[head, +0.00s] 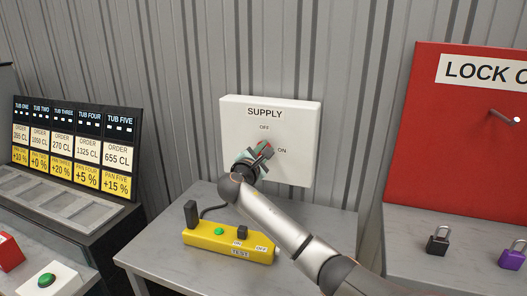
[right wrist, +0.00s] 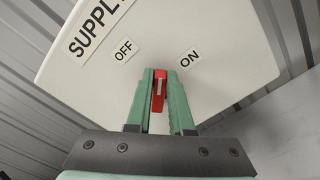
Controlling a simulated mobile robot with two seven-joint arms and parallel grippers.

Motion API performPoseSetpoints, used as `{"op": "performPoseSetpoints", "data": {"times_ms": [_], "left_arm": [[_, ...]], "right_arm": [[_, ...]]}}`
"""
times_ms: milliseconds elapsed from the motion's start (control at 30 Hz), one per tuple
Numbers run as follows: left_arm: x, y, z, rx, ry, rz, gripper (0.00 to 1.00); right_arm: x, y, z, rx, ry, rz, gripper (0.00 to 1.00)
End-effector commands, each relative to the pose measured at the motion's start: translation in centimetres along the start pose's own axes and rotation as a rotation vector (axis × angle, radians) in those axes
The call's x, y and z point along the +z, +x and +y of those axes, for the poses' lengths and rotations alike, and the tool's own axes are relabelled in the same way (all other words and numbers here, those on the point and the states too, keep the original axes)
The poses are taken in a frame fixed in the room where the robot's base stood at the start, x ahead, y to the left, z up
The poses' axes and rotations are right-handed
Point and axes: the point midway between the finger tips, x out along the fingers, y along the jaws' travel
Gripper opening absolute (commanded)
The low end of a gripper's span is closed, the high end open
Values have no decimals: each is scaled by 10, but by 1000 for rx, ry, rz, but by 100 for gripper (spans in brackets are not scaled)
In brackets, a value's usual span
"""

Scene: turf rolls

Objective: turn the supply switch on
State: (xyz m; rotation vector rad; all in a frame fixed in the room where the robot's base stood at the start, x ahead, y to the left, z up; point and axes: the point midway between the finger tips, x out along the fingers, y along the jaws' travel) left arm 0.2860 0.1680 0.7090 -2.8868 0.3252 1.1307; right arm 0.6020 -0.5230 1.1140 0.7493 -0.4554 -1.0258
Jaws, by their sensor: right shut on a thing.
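The white supply box (head: 295,115) is on the corrugated wall, with an OFF label (head: 264,127) at the top and an ON label (head: 282,150) at the right. My right gripper (head: 264,152) is at the box front, its green fingers shut on the red switch handle (right wrist: 158,88). In the right wrist view the handle, with a white line, points up between the OFF label (right wrist: 123,48) and the ON label (right wrist: 190,57). The fingers hide much of the switch. My left gripper is not in view.
A yellow test unit (head: 230,243) with a cable lies on the grey bench (head: 160,255) below the box. A red lock-out board (head: 450,140) stands at right, with a black padlock (head: 438,242) and a purple padlock (head: 513,255). Order signs (head: 75,150) stand at left.

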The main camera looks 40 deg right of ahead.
Motion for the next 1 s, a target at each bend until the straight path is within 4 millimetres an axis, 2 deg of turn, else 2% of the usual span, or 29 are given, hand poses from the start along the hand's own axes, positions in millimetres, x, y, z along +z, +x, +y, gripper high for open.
{"op": "performPoseSetpoints", "data": {"times_ms": [400, 667, 1000], "left_arm": [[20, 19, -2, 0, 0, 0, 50], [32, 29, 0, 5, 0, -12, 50], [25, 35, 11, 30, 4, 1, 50]], "right_arm": [[-5, -1, -12, -2, 391, 1, 0], [-6, -1, -14, -2, 586, 1, 0], [-8, -1, -16, -2, 723, 1, 0]]}}
